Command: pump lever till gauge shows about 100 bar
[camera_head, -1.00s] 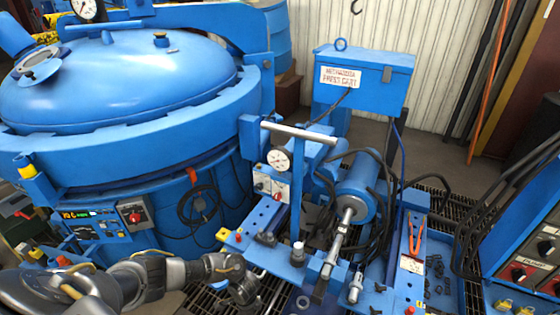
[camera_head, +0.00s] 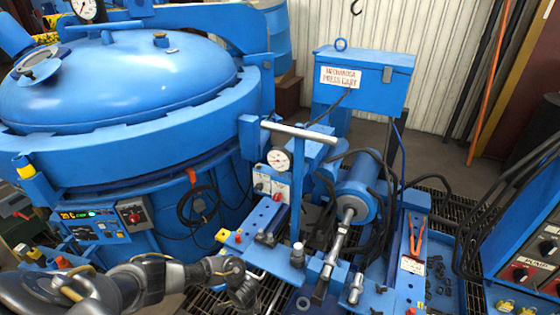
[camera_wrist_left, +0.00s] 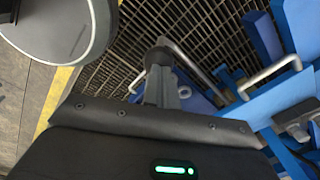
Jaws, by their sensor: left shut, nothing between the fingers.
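The press cart (camera_head: 338,236) stands in the middle of the head view. Its round white pressure gauge (camera_head: 278,160) faces me, but its reading is too small to make out. A T-shaped handle (camera_head: 298,131) with a silver crossbar stands upright on a blue post beside the gauge. I cannot tell for sure which part is the pump lever. My left gripper (camera_head: 243,296) is low, in front of the cart's left edge and apart from the T-handle. In the wrist view its fingers (camera_wrist_left: 160,80) are shut and empty, above the floor grating. My right gripper is out of view.
A large blue furnace (camera_head: 120,80) with a domed lid fills the left. A control box (camera_head: 362,78) stands behind the cart. Dark grating (camera_head: 195,303) covers the floor.

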